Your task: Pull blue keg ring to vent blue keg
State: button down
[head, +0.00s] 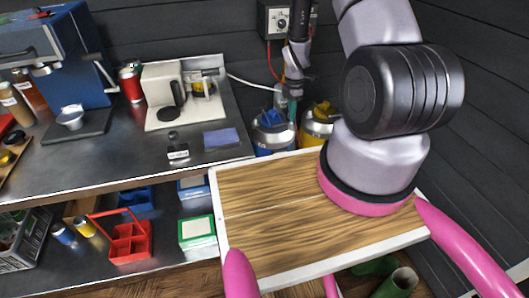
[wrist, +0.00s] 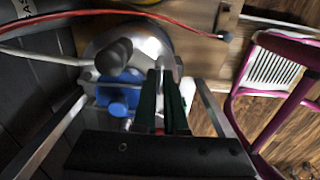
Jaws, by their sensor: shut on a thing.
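The blue keg (head: 268,140) stands on the right behind the wooden board, with a silver top and blue fittings. In the wrist view its silver top (wrist: 150,38) and blue fittings (wrist: 118,92) lie left of and beyond my fingers. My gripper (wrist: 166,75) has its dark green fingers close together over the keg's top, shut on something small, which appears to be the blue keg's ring. The ring is mostly hidden between the fingers. In the head view my gripper (head: 292,112) points down at the right side of the blue keg.
A yellow keg (head: 318,122) stands close to the right of the blue keg. The wooden board (head: 270,195) lies in front of both. A red cable (wrist: 120,12) and a white hose (wrist: 40,57) run near the keg top. A control box (head: 280,20) hangs on the wall.

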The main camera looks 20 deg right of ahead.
grip_release()
jog(key=shift+r, duration=3)
jog(key=s+a+r+m+t, duration=0.2)
jog(key=r+m, duration=0.3)
jog(key=r, duration=0.9)
jog(key=s+a+r+m+t, duration=0.15)
jog(key=r+m, duration=0.35)
jog(key=r, duration=0.9)
jog(key=s+a+r+m+t+y, duration=0.1)
jog(key=s+a+r+m+t, duration=0.1)
jog(key=s+r+m, duration=0.4)
jog(key=s+a+r+m+t+y, duration=0.1)
jog(key=s+a+r+m, duration=0.2)
jog(key=s+r+m, duration=0.3)
jog(key=s+r, duration=0.4)
jog(key=s, duration=0.4)
jog(key=shift+r+t, duration=0.35)
